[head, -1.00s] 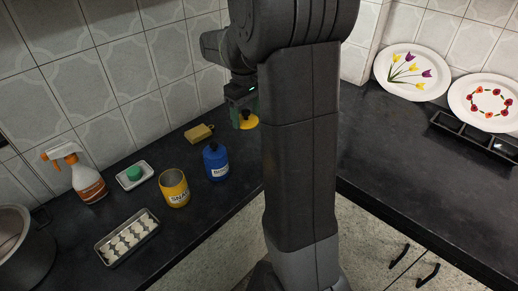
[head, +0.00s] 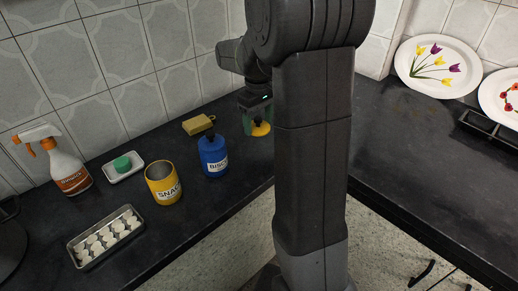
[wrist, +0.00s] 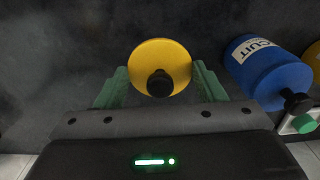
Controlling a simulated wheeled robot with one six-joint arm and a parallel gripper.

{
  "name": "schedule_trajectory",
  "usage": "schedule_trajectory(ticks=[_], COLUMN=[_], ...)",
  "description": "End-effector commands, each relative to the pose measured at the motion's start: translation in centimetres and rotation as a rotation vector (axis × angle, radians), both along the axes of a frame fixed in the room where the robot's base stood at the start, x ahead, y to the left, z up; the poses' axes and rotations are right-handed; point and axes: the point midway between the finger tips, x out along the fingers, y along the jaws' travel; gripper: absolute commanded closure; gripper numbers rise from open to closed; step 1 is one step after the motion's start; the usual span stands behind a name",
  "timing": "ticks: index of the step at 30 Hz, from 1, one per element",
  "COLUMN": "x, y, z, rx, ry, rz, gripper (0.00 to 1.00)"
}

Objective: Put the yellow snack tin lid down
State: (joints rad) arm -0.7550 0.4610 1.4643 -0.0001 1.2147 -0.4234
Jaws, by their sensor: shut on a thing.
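The yellow snack tin lid (wrist: 150,55) is a round disc with a black knob. My gripper (wrist: 160,72) is shut on it, one green finger on each side. In the head view the lid (head: 261,129) shows under my gripper (head: 257,122), partly hidden by the fingers, over the dark counter behind and right of the blue biscuit tin. I cannot tell whether it touches the counter. The yellow snack tin (head: 163,188) stands open and upright, left of the blue biscuit tin (head: 212,158), which has its lid on.
A yellow sponge (head: 198,124) lies behind the blue tin. A dish with green soap (head: 123,163), a spray bottle (head: 68,170) and a tray of pale pieces (head: 107,254) are at left. Plates (head: 437,88) lean at right.

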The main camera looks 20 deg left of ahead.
Motion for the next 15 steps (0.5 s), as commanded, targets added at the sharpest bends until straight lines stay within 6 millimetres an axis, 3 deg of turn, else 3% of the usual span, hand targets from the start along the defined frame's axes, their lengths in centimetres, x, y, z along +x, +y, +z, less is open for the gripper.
schedule_trajectory(ticks=[3,15], x=[-0.1,-0.1], y=[-0.1,-0.1], z=[-2.5,-6.9], rx=[-0.004,-0.004], ry=[0.004,0.004], rz=[0.0,0.0], gripper=[0.58,0.58])
